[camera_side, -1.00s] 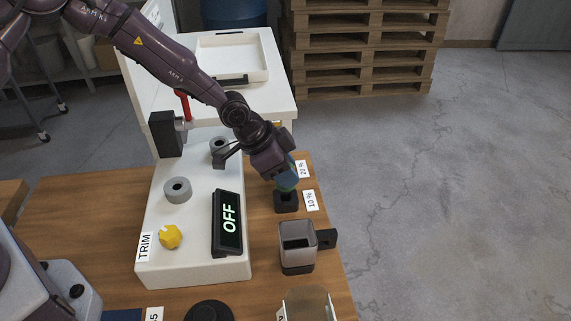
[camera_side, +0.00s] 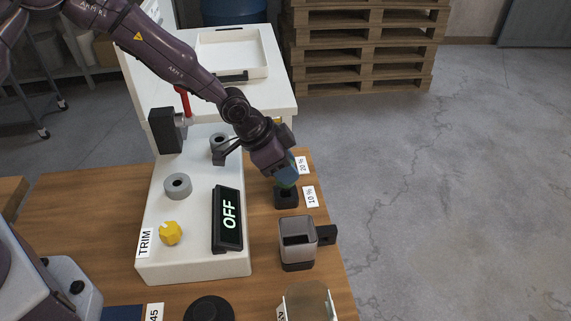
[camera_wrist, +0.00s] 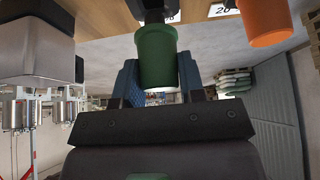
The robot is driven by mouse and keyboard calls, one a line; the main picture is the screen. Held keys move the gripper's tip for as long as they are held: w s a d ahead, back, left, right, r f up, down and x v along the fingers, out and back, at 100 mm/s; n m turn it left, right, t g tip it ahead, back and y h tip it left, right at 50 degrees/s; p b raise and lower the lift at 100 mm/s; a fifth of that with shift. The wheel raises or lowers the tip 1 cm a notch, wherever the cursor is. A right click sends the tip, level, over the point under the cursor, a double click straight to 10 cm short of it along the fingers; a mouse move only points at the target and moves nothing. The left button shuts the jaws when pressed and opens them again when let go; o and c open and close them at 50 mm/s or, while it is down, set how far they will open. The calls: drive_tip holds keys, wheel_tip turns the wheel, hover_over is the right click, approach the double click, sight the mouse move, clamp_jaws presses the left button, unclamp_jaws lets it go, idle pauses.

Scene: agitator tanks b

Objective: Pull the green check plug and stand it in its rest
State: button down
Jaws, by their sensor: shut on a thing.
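The green check plug (camera_wrist: 157,50) is between the blue-padded fingers of my gripper (camera_wrist: 158,80) in the wrist view. In the side view my gripper (camera_side: 287,174) points down at the black block (camera_side: 286,198) beside the 10 % label, and only a sliver of the plug shows. The plug's far end meets a dark block (camera_wrist: 153,12) in the wrist view; I cannot tell whether it is still seated. I cannot tell which thing is the plug's rest.
An orange plug (camera_wrist: 265,20) is close by in the wrist view. A grey cup (camera_side: 297,233) with a black base stands in front of the block. The panel carries an OFF display (camera_side: 228,220), a yellow knob (camera_side: 171,233) and a red lever (camera_side: 183,103). The table edge is near on the right.

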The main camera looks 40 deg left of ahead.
drive_tip(key=shift+f, duration=0.2)
drive_tip(key=shift+f, duration=1.4)
drive_tip(key=c, duration=0.6)
unclamp_jaws()
drive_tip(key=shift+c, duration=0.2)
